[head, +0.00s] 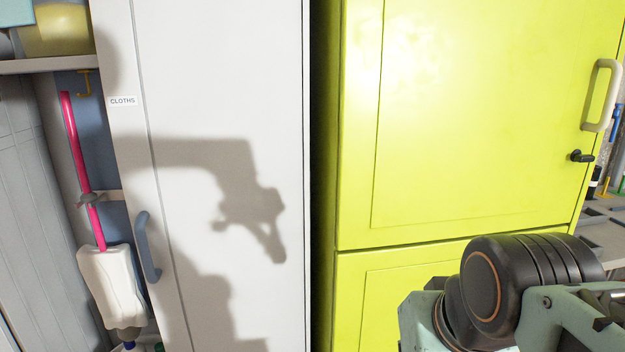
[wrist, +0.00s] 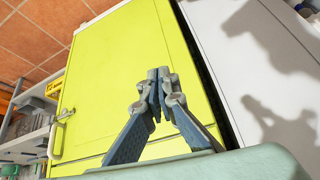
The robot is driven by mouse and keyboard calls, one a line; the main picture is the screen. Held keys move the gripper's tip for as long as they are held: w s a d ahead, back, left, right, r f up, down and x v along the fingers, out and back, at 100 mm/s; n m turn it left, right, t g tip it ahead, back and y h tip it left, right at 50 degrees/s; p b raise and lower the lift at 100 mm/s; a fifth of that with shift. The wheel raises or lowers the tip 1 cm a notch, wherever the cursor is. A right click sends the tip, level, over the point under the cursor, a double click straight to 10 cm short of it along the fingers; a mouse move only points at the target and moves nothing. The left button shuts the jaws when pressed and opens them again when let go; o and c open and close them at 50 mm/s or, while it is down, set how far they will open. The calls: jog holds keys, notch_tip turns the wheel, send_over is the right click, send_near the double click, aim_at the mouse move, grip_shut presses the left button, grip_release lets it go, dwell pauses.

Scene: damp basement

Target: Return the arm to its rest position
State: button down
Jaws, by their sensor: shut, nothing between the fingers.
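My gripper (wrist: 158,88) shows in the wrist view with its two fingers together and nothing between them. It is in front of the yellow-green cabinet (wrist: 115,75), and I cannot tell the gap to it. In the head view my arm shows at the lower right, in front of the lower part of the yellow-green cabinet (head: 460,120). The gripper itself is outside the head view; only a shadow of the arm and gripper falls on the white cabinet.
A white cabinet (head: 230,80) labelled CLOTHS stands left of the yellow-green one, with a blue-grey handle (head: 147,246). A pink-handled mop (head: 80,165) hangs further left. The yellow-green cabinet has a pale handle (head: 603,95). Shelving (wrist: 37,105) stands beyond it.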

notch_tip(320, 180, up, 24)
jog(key=s+p, duration=0.1)
jog(key=p, duration=2.5)
jog(key=shift+s+g, duration=0.3)
